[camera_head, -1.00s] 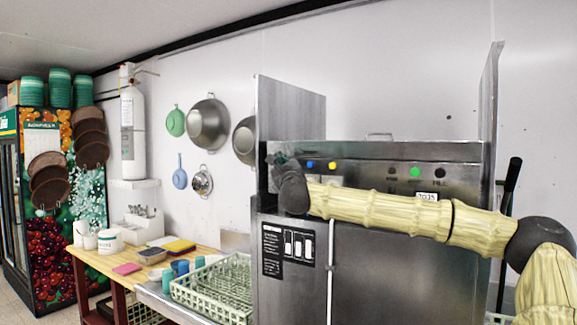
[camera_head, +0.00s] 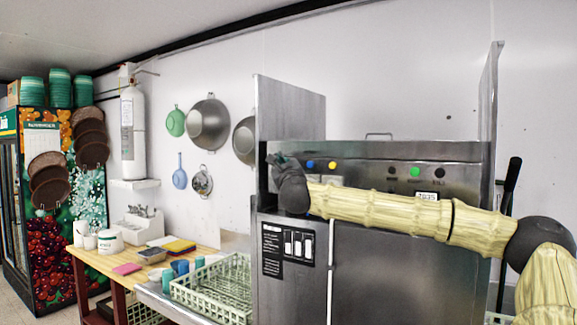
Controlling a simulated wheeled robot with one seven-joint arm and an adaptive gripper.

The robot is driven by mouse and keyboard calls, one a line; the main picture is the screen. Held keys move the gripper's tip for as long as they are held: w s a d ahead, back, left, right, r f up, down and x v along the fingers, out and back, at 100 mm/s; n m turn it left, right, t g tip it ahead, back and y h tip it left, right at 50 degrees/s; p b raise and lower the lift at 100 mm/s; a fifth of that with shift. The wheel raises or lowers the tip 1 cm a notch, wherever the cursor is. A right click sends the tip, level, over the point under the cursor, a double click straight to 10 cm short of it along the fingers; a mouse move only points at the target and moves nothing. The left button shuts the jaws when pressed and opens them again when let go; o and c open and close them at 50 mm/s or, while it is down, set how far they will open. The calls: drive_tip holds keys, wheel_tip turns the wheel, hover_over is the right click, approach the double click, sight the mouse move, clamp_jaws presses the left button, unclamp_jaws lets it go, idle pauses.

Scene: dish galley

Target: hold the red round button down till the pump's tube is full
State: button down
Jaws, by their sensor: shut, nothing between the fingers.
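My gripper (camera_head: 274,161) is at the left end of the steel machine's control panel, its dark fingers shut and pointed at the panel. A blue button (camera_head: 311,164) and a yellow button (camera_head: 332,166) show just right of it. No red button is visible; the gripper and wrist cover the panel's left end, so contact there cannot be seen. Below, a panel with upright white tubes or windows (camera_head: 298,244) is set in the machine's front beside a black label (camera_head: 272,249). The fill levels are too small to read.
A green light (camera_head: 415,172) sits between dark knobs on the panel's right. My arm crosses in front of the panel. A green dish rack (camera_head: 215,290) stands left of the machine (camera_head: 385,275), beside a wooden table (camera_head: 95,257) with cups and sponges.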

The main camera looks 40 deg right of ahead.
drive_tip(key=shift+w+d+b, duration=0.3)
drive_tip(key=shift+d+b, duration=0.4)
drive_tip(key=shift+d, duration=0.05)
idle(3.0)
drive_tip(key=shift+a, duration=0.1)
drive_tip(key=shift+s+a+b, duration=0.35)
drive_tip(key=shift+a+b, duration=0.3)
drive_tip(key=shift+a, duration=0.1)
drive_tip(key=a+b, duration=0.1)
drive_tip(key=s+a, duration=0.1)
drive_tip(key=a, duration=0.1)
drive_tip(key=s+a+b, duration=0.1)
drive_tip(key=shift+a+b, duration=0.3)
drive_tip(key=shift+b, duration=0.05)
idle(0.3)
idle(0.4)
